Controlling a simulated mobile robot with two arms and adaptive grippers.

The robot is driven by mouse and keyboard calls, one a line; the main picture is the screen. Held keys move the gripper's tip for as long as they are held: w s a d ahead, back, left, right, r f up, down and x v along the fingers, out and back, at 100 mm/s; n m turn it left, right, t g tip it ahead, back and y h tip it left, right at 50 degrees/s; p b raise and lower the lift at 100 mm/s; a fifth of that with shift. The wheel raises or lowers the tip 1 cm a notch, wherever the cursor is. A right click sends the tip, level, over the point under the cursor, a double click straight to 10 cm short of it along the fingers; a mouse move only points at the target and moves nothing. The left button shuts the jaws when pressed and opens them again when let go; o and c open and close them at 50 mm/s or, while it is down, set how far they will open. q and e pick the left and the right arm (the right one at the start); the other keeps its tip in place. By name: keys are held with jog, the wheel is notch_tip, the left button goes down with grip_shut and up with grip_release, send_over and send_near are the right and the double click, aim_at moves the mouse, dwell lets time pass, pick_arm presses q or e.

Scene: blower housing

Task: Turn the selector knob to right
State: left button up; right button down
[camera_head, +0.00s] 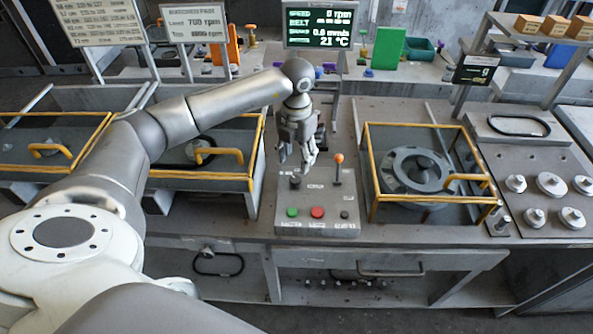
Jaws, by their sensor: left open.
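The control panel (318,229) stands in the middle of the bench. A small dark knob (295,182), which looks like the selector knob, sits at its upper left; its pointing direction is too small to read. My left gripper (297,160) points down just above this knob, open and empty, with its fingers spread. I cannot tell whether the fingers touch the knob. My right gripper is not in view.
On the panel are a lever with an orange ball (338,158), a green button (292,212), a red button (317,212) and a small dark button (344,214). Yellow-framed guards (370,170) flank the panel. A display (318,27) stands behind, reading 0 rpm.

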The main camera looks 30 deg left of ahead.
aim_at(296, 177)
pick_arm(q)
notch_tip(296, 177, down, 6)
jog(key=shift+r+p, duration=0.15)
jog(key=shift+p, duration=0.7)
jog(key=shift+f, duration=0.7)
